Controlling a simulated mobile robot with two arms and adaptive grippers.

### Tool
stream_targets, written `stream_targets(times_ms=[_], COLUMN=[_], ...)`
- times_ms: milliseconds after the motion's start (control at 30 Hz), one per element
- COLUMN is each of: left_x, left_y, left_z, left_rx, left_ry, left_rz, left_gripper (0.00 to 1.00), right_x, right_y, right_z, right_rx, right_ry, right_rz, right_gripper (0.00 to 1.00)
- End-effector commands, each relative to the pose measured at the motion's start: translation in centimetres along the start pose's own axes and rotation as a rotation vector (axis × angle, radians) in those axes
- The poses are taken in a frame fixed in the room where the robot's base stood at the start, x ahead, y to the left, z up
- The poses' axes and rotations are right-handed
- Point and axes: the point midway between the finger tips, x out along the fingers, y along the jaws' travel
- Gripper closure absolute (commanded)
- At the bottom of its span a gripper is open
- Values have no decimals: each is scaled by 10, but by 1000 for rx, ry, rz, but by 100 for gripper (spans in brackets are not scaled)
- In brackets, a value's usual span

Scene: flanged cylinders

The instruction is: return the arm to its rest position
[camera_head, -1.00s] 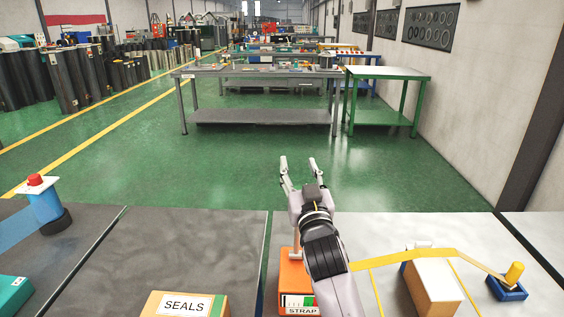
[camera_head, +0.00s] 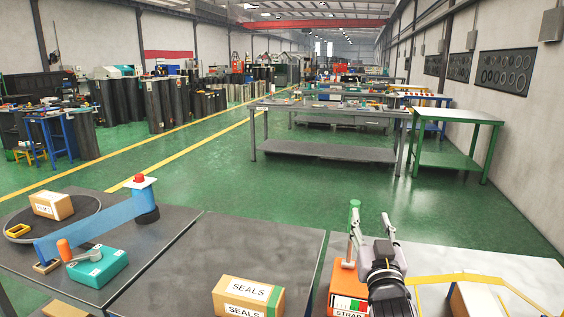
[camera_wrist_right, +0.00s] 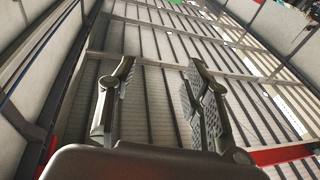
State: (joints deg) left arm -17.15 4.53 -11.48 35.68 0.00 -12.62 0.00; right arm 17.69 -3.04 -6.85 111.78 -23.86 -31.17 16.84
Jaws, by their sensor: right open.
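My right gripper (camera_head: 372,220) is at the lower right in the head view, above the bench, its fingers pointing up and apart. In the right wrist view the two fingers (camera_wrist_right: 160,95) are spread with nothing between them, and the ceiling fills the background. An orange strap box (camera_head: 346,290) stands beside and partly behind my right arm. My left gripper is not in view.
A SEALS box (camera_head: 240,296) sits left of the arm. Yellow strapping (camera_head: 462,278) runs to the right. A teal box (camera_head: 98,265), a blue piece with a red knob (camera_head: 140,196) and a round turntable (camera_head: 85,211) are on the left bench. Green floor lies beyond.

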Motion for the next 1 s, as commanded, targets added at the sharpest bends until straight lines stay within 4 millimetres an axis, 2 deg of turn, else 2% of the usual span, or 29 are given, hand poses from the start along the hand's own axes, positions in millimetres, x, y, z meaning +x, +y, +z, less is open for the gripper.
stream_targets(times_ms=[267, 467, 567, 733, 800, 1000], left_x=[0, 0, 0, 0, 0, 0], left_y=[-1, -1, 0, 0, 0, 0], left_z=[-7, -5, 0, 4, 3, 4], left_rx=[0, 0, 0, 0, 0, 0], left_ry=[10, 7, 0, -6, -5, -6], left_rz=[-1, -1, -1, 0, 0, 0], left_gripper=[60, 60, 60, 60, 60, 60], right_x=[-34, -81, -119, -220, -260, -348], right_y=[12, 21, 26, 34, 36, 39], right_z=[59, 117, 153, 217, 234, 255], right_rx=[-13, -30, -44, -81, -96, -130], right_ry=[-178, -376, -515, -835, -951, -1196], right_rz=[11, 9, 1, -45, -71, -141], right_gripper=[55, 55, 55, 55, 55, 55])
